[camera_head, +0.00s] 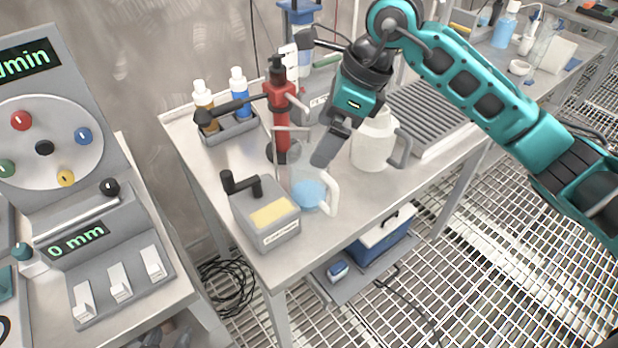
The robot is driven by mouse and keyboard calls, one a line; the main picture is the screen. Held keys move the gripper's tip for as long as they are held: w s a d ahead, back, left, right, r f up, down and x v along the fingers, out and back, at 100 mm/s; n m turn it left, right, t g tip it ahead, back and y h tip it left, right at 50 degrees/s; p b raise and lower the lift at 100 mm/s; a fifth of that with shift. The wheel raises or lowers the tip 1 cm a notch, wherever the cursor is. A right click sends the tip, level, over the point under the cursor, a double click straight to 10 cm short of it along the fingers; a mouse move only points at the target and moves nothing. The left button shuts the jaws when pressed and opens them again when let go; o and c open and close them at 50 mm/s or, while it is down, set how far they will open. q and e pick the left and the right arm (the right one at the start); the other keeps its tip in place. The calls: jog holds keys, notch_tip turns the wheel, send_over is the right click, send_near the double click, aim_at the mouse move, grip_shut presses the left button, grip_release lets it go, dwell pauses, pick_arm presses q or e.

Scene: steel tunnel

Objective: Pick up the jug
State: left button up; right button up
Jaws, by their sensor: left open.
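A white jug (370,150) with a grey handle stands upright on the steel table, partly behind my gripper. In front of it to the left stands a small clear vessel (308,194) with blue liquid and a white handle; I cannot tell which of the two the task calls the jug. One grey finger shows clearly; the other is hard to make out. Contact with either vessel cannot be judged. My right gripper is not in view.
A red stand (280,118) with black arms rises left of the gripper. A grey box (266,218) with a crank stands at the front edge. A grey caddy (232,130) holds bottles, and a ribbed tray (432,112) lies to the right. A control console (60,130) stands at left.

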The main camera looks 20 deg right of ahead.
aim_at(313, 149)
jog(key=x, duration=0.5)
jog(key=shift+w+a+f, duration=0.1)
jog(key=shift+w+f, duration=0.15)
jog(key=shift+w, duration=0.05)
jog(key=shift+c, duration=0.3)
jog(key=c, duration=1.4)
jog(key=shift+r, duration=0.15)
